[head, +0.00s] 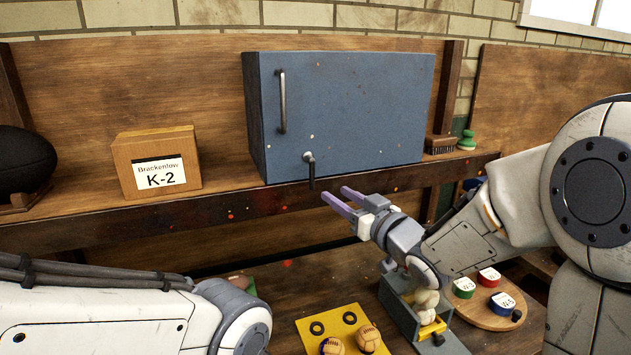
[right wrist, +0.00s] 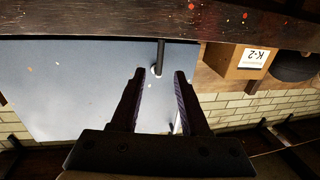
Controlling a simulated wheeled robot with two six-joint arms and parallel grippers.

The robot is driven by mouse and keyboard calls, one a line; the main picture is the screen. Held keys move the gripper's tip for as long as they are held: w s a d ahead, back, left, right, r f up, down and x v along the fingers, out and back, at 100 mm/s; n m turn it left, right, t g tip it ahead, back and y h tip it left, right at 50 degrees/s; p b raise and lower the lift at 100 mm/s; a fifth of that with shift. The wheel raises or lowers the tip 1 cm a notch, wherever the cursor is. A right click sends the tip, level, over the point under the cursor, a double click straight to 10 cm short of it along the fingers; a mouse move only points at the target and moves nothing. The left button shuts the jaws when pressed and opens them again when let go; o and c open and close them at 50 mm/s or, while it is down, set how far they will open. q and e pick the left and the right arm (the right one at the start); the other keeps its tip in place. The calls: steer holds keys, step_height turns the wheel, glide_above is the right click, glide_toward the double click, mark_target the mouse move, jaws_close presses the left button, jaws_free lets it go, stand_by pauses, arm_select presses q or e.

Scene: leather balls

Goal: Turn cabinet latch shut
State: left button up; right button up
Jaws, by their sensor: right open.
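The blue cabinet (head: 350,110) stands on the wooden shelf with its door flush in its front. Its dark latch (head: 311,172) sits low on the door, and the lever hangs straight down past the door's bottom edge. My right gripper (head: 333,194) is open and empty, with purple fingers pointing at the latch from just below and right. In the upside-down right wrist view, the latch (right wrist: 160,56) appears between the two fingertips (right wrist: 159,73), slightly beyond them. I see no contact. My left arm shows at lower left, but its gripper is out of view.
A vertical bar handle (head: 282,101) is on the door. A K-2 box (head: 157,163) and dark ball (head: 24,162) stand left on the shelf; a brush (head: 440,144) is right. Below are a yellow tray (head: 316,318) with balls and a round board (head: 480,316).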

mark_target(313, 179)
steer(key=p+x, duration=0.3)
steer(key=x, duration=0.6)
steer(key=shift+w+a, duration=0.2)
steer(key=shift+w, duration=0.1)
steer(key=shift+f, duration=0.1)
jaws_close()
stand_by(0.9)
